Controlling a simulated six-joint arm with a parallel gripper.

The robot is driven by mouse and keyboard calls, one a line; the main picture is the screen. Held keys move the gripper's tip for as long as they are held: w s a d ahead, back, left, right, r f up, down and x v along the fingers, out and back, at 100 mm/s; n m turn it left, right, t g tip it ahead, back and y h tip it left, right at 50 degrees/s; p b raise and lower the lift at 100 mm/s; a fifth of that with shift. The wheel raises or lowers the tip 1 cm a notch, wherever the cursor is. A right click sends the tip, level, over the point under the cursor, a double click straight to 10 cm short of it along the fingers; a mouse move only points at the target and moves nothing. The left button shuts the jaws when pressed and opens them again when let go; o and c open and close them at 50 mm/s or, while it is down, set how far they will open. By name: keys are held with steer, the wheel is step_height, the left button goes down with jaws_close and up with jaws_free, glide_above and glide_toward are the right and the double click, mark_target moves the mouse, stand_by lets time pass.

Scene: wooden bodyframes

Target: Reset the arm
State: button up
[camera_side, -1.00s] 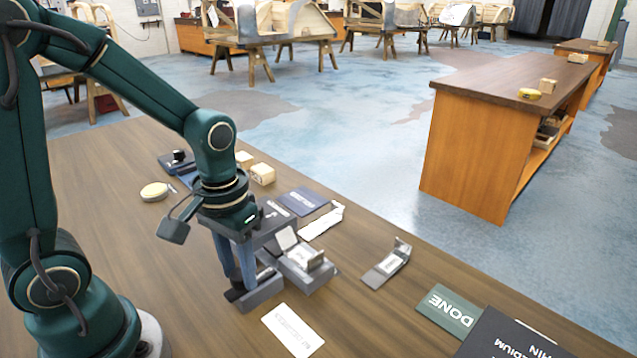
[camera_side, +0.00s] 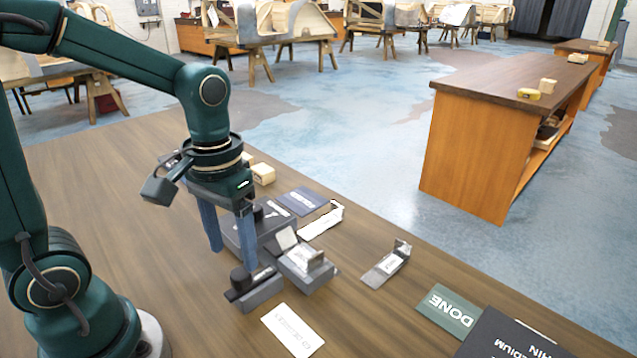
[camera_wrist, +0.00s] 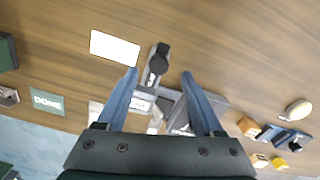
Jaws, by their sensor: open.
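My gripper (camera_side: 230,246) is open and empty, pointing down above the wooden table. In the wrist view its two blue fingers (camera_wrist: 160,72) stand wide apart. A dark block with a black knob-like piece (camera_side: 257,284) sits on the table below and a little right of the fingers. It also shows between and beyond the fingertips in the wrist view (camera_wrist: 158,66). A grey fixture with a clear part (camera_side: 306,268) stands to its right. A dark box (camera_side: 262,228) stands partly behind my gripper.
Wooden blocks (camera_side: 263,174) lie behind my gripper. The table's left part is clear.

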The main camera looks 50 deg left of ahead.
steer(key=s+d+r+m+t, duration=0.2)
steer(key=s+r+m+t, duration=0.1)
steer(key=r+t, duration=0.2)
steer(key=shift+s+t, duration=0.3)
steer(key=shift+s, duration=0.05)
stand_by(0.4)
